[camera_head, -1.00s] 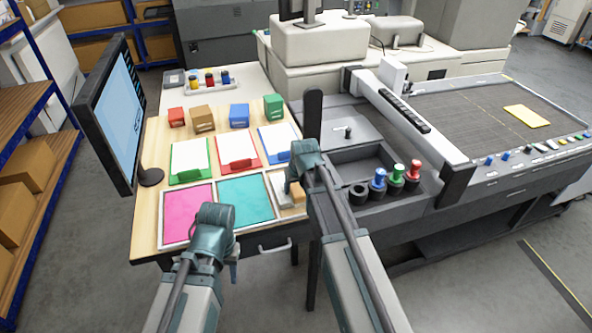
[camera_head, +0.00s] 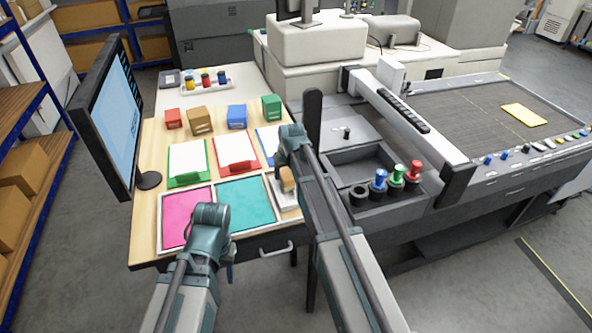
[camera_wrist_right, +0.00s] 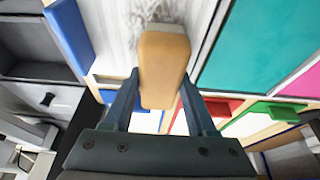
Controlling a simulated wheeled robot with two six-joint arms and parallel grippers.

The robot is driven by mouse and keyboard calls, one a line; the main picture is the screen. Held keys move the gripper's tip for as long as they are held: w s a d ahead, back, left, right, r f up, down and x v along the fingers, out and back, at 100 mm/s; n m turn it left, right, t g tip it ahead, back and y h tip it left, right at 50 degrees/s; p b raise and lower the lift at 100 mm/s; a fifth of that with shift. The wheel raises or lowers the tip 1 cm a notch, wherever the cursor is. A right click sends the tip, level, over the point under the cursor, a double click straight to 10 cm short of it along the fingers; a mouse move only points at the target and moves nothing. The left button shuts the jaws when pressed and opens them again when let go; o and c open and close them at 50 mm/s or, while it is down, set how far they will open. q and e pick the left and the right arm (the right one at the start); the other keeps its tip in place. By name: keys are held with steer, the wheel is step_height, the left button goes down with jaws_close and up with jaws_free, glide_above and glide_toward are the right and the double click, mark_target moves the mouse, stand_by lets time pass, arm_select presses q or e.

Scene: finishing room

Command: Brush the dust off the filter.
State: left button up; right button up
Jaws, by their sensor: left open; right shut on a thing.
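My right gripper (camera_head: 287,165) is shut on a brush (camera_head: 287,181) with a tan wooden block. In the right wrist view, the brush (camera_wrist_right: 164,65) sits between both fingers (camera_wrist_right: 160,92), its pale bristles pointing down at the filter. The filter (camera_wrist_right: 113,42) is white and ribbed, with a patch of grey dust (camera_wrist_right: 200,18) beside the bristles. In the head view, the filter (camera_head: 287,213) lies at the table's right edge, partly hidden by my arm and the brush. Whether bristles touch it is unclear. My left gripper (camera_head: 222,245) is open, near the table's front edge, its fingers mostly hidden.
Pink (camera_head: 187,216) and teal (camera_head: 246,201) panels lie left of the filter. Green (camera_head: 187,180), red (camera_head: 238,168) and blue clipboards lie behind, with several small boxes further back. A monitor (camera_head: 112,115) stands left. A flatbed machine (camera_head: 465,115) adjoins on the right.

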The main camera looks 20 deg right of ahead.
steer(key=w, duration=0.2)
steer(key=shift+w, duration=0.35)
steer(key=shift+w+a, duration=0.1)
steer(key=shift+w, duration=0.1)
steer(key=s, duration=0.3)
steer(key=shift+s, duration=0.95)
steer(key=shift+s+d, duration=0.15)
steer(key=shift+s, duration=1.6)
steer(key=shift+s+d, duration=0.1)
steer(key=shift+s, duration=1.6)
arm_select(q)
step_height(320, 180, up, 7)
steer(key=s+d+p, duration=0.1)
steer(key=p, duration=0.6)
steer(key=shift+s+d+r, duration=0.2)
steer(key=shift+s, duration=0.15)
arm_select(e)
step_height(320, 180, up, 8)
steer(key=shift+w+t, duration=0.15)
steer(key=shift+t, duration=0.15)
arm_select(q)
steer(key=shift+f, duration=0.15)
arm_select(e)
steer(key=shift+f, duration=0.3)
